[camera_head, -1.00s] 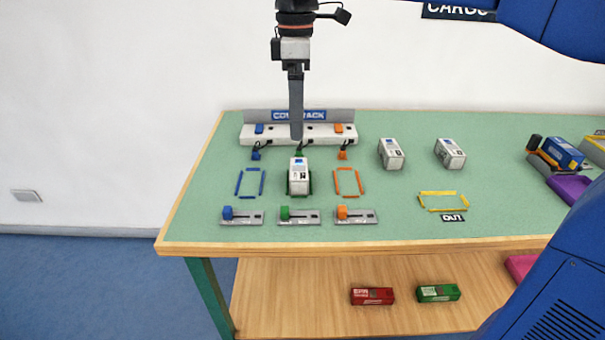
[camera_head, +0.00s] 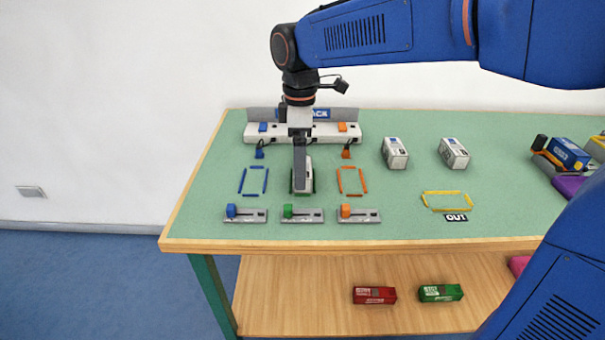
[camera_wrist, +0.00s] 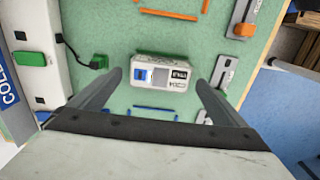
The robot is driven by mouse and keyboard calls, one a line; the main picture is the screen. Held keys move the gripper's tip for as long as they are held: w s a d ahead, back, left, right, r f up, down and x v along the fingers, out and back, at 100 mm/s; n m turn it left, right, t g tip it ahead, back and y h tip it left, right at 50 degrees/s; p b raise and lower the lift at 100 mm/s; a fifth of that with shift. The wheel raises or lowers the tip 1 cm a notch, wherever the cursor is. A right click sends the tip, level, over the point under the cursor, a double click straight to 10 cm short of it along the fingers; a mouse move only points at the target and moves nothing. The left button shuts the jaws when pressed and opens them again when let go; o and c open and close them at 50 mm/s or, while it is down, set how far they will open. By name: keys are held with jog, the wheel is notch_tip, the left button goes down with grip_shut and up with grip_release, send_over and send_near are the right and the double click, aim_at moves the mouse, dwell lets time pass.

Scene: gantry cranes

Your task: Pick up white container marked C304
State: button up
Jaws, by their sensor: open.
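A white container (camera_head: 309,174) stands inside the green outline on the table, largely hidden by my gripper (camera_head: 300,186) in the head view. In the wrist view, the white container (camera_wrist: 172,62) shows a blue square and a dark label with small text that may read C304. My gripper (camera_wrist: 158,82) is open in the wrist view, its two fingers apart on either side of the container's ends. The container lies ahead of the fingertips, and I cannot tell whether they touch it. Two other white containers (camera_head: 395,153) (camera_head: 454,153) stand to the right, their markings too small to read.
Blue (camera_head: 241,181) and orange (camera_head: 340,180) outlines flank the container. Slider switches (camera_head: 302,215) line the front, and a white socket strip (camera_head: 262,138) with cables stands behind. An empty yellow outline (camera_head: 447,193) lies right. Red (camera_head: 374,295) and green (camera_head: 440,292) boxes sit on the lower shelf.

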jog(key=shift+f, duration=1.25)
jog(key=shift+c, duration=0.7)
jog(key=c, duration=1.1)
jog(key=shift+o, duration=0.2)
jog(key=shift+r, duration=0.1)
